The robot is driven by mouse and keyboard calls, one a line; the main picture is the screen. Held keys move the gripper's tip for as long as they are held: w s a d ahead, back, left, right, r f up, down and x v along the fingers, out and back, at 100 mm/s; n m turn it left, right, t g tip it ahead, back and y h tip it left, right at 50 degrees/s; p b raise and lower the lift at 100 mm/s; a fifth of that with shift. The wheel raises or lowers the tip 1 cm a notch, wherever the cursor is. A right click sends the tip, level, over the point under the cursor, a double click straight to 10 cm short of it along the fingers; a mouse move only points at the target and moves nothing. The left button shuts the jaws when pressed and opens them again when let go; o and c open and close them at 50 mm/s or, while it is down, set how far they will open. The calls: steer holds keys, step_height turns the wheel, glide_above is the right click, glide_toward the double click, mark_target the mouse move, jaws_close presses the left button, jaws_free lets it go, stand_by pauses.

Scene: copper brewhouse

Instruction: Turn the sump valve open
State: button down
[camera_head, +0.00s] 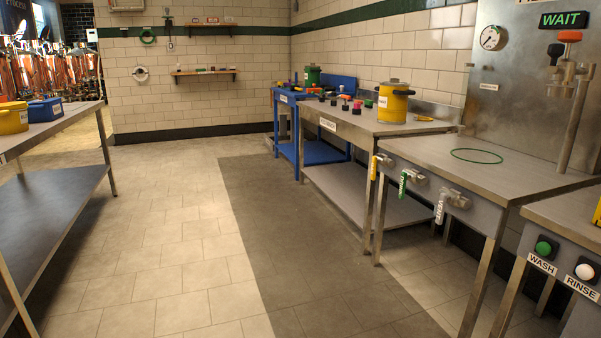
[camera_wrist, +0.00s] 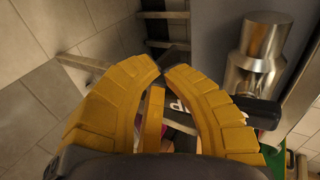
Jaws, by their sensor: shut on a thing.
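In the head view, a row of valves sits on the front of the steel table: one with a yellow handle (camera_head: 374,167), one with a green handle (camera_head: 403,183) and one with a white handle (camera_head: 440,208). All three handles hang down. In the wrist view, my gripper (camera_wrist: 164,68) has its yellow fingers closed in around the yellow handle (camera_wrist: 152,118). Partly covered lettering ending in "P" shows beside it. A steel valve body (camera_wrist: 258,58) is to the right. The fingers hide part of the handle. My gripper cannot be made out in the head view.
A green ring (camera_head: 476,156) lies on the steel table. A panel with WASH (camera_head: 543,248) and RINSE (camera_head: 586,272) buttons is at the right. A sign (camera_head: 563,20) reads WAIT. Another table (camera_head: 50,130) stands left. The floor between is clear.

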steer(key=shift+w+r, duration=0.35)
steer(key=shift+r, duration=0.05)
steer(key=s+a, duration=0.2)
steer(key=a, duration=0.3)
steer(key=shift+a+f, duration=0.25)
steer(key=shift+a, duration=0.15)
steer(key=v, duration=1.2)
stand_by(0.4)
